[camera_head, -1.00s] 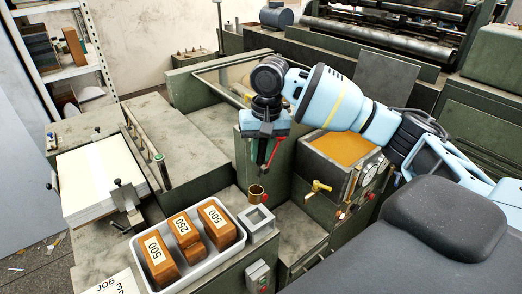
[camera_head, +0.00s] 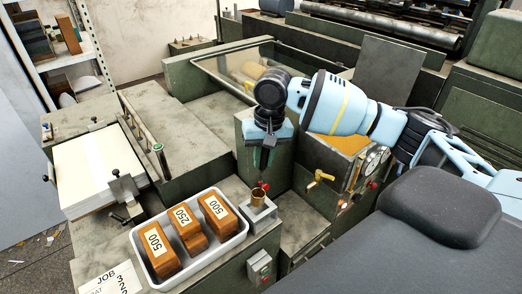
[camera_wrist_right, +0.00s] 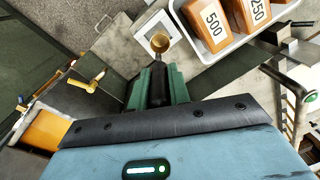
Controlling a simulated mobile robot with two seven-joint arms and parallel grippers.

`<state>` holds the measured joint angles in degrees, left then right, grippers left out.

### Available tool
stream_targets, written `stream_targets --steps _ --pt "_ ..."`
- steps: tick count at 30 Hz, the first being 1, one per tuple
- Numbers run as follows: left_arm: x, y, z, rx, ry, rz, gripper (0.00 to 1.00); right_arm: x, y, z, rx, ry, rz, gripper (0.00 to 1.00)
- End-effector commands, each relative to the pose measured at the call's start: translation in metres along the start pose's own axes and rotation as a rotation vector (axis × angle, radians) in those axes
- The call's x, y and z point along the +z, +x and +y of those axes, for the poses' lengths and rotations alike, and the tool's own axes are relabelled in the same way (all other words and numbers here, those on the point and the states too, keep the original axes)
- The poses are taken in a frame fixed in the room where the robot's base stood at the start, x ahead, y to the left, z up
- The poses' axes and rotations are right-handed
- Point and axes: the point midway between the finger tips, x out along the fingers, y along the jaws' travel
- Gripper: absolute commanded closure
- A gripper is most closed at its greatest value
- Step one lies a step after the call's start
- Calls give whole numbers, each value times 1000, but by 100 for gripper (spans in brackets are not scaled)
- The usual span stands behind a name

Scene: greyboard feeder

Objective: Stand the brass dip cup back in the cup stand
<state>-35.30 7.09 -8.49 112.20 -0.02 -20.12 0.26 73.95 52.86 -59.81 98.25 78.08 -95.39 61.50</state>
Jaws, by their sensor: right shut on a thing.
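The brass dip cup (camera_head: 258,197) stands upright at the top of the grey square cup stand (camera_head: 262,216). In the right wrist view the cup (camera_wrist_right: 160,42) lies over the opening of the stand (camera_wrist_right: 147,30). I cannot tell how deep it sits or whether it touches the stand. My right gripper (camera_head: 262,168) points down above the cup. Its green fingers (camera_wrist_right: 158,84) are shut on a dark part between them, seemingly the cup's handle, which they largely hide. My left gripper is in neither view.
A white tray (camera_head: 205,262) with brown blocks marked 500 and 250 lies close left of the stand. A tank with a brass tap (camera_head: 320,178) stands to the right, and a green block rises behind my gripper. A paper stack (camera_head: 95,168) lies at left.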

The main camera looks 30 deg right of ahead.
Motion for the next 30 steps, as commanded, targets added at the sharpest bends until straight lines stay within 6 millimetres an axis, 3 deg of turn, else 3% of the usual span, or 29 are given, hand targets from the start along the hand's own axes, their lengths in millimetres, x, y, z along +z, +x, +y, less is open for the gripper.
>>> stream_targets --steps 9,30 --pt "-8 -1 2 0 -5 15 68 0 21 2 0 0 -1 100" --pt "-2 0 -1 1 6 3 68 0 62 6 0 0 -2 100"
